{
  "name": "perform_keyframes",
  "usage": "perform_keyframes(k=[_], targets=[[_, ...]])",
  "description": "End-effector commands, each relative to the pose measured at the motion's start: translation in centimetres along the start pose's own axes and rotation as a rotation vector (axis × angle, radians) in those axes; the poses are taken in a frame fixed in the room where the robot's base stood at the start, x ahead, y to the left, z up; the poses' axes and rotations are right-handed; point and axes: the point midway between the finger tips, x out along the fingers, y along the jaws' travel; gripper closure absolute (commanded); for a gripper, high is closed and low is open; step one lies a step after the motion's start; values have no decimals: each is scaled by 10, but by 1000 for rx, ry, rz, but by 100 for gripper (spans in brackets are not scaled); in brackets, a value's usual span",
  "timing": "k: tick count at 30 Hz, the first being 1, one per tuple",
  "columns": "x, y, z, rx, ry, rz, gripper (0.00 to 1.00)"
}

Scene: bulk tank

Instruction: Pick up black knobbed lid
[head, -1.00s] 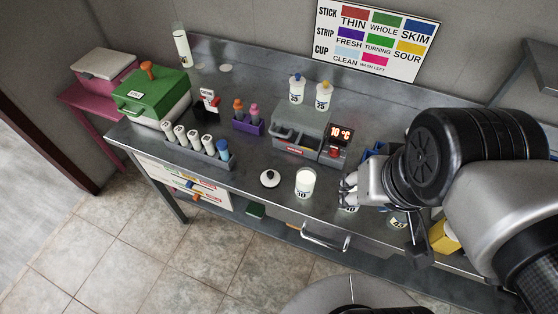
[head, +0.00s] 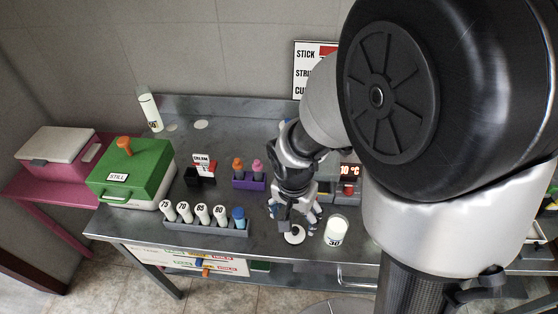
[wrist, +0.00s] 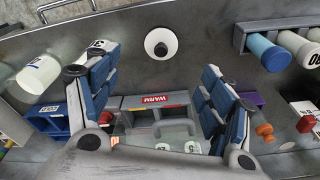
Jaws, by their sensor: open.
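The lid is a round white disc with a black knob on top, lying on the steel bench (head: 115,222). In the head view the lid (head: 295,235) shows below my gripper (head: 296,214), which hides part of it. In the wrist view the lid (wrist: 154,43) shows whole, with its knob upward, just beyond the fingertips. My gripper (wrist: 152,62) is open, its two blue-padded fingers wide apart with nothing between them. It is above the bench and apart from the lid.
A white cup marked 30 (head: 336,231) stands close right of the lid. A rack of numbered tubes (head: 207,226) is to the left. Behind are a purple holder (head: 249,181) and a grey WARM unit (wrist: 154,105). Bare bench lies around the lid.

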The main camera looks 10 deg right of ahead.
Motion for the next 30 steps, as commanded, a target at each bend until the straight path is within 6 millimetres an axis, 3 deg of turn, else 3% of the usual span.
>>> perform_keyframes(k=[1,7,17,25,30], targets=[[16,1,1,1,-3,3,26],[55,1,0,0,-3,3,26],[75,0,-2,0,0,0,26],[115,-2,-8,0,-1,1,26],[121,-2,-9,0,0,-1,26]])
